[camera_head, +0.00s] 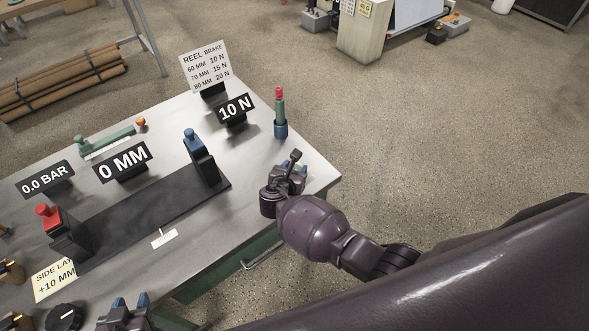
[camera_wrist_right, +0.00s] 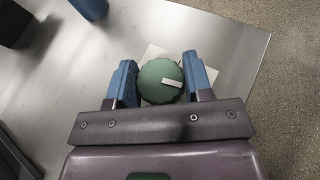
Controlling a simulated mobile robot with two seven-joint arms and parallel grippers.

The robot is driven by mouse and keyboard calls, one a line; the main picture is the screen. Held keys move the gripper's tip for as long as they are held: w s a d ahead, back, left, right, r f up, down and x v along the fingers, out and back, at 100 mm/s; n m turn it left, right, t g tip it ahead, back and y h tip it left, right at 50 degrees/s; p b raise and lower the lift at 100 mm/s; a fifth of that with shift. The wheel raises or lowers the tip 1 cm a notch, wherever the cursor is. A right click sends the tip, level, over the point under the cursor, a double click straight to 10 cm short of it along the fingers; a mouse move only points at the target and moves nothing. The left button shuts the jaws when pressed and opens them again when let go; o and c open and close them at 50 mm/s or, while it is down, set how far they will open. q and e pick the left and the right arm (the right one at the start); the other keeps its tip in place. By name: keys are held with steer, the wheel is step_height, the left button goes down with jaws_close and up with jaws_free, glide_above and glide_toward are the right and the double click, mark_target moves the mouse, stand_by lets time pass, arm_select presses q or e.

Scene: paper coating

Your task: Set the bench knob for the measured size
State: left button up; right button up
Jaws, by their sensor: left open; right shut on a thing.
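A green fluted knob (camera_wrist_right: 158,88) with a white pointer bar sits on a pale plate near the bench corner. The bar points roughly right in the right wrist view. My right gripper (camera_head: 289,171) is shut on this knob, with a blue finger on each side; in the head view the gripper hides most of it. The brake display (camera_head: 235,108) reads 10 N. The size display (camera_head: 122,162) reads 0 MM. The reel brake card (camera_head: 206,66) lists 60 MM 10 N, 70 MM 15 N, 80 MM 20 N. My left gripper (camera_head: 128,308) is open at the lower left.
A dark measuring bed (camera_head: 140,220) has a red-topped block (camera_head: 64,230) and a blue-topped block (camera_head: 201,158). A signal post (camera_head: 280,113) stands near the right gripper. A 0.0 BAR display (camera_head: 45,178), side lay card (camera_head: 54,280) and black knob (camera_head: 65,317) are at left.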

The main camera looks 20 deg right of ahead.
steer(key=o, duration=0.9)
steer(key=shift+s+a, duration=0.15)
steer(key=p+v, duration=0.1)
steer(key=v, duration=0.8)
steer(key=shift+p, duration=0.35)
steer(key=shift+s+a+r, duration=0.25)
steer(key=shift+s+a, duration=0.05)
steer(key=shift+s, duration=0.15)
